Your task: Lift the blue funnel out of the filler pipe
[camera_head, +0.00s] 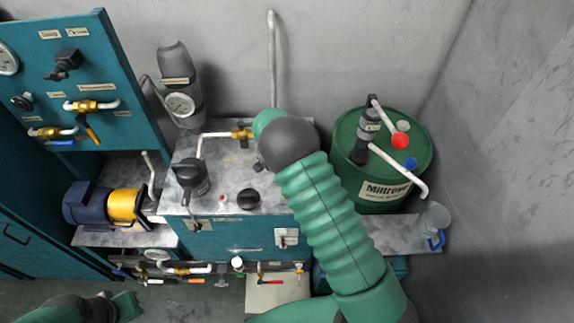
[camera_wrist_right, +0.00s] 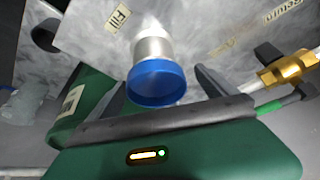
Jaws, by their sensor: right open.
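The blue funnel (camera_wrist_right: 157,84) sits on the pale filler pipe (camera_wrist_right: 152,46) beside a "Fill" label in the right wrist view. My right gripper (camera_wrist_right: 162,80) is open, with one dark finger on each side of the funnel. I cannot tell whether either finger touches it. In the head view my right arm hides the funnel, the pipe and the right gripper's fingers. Part of my left arm's end (camera_head: 100,306) shows at the bottom left of the head view; its fingers cannot be made out.
A metal-topped unit (camera_head: 222,220) carries a black filler cap (camera_head: 248,199) and a brass valve (camera_head: 241,134). A green drum (camera_head: 345,125) with a hand pump (camera_head: 369,125) stands to the right. A clear jug (camera_head: 434,217) stands on the side shelf. A teal panel (camera_head: 105,55) rises at left.

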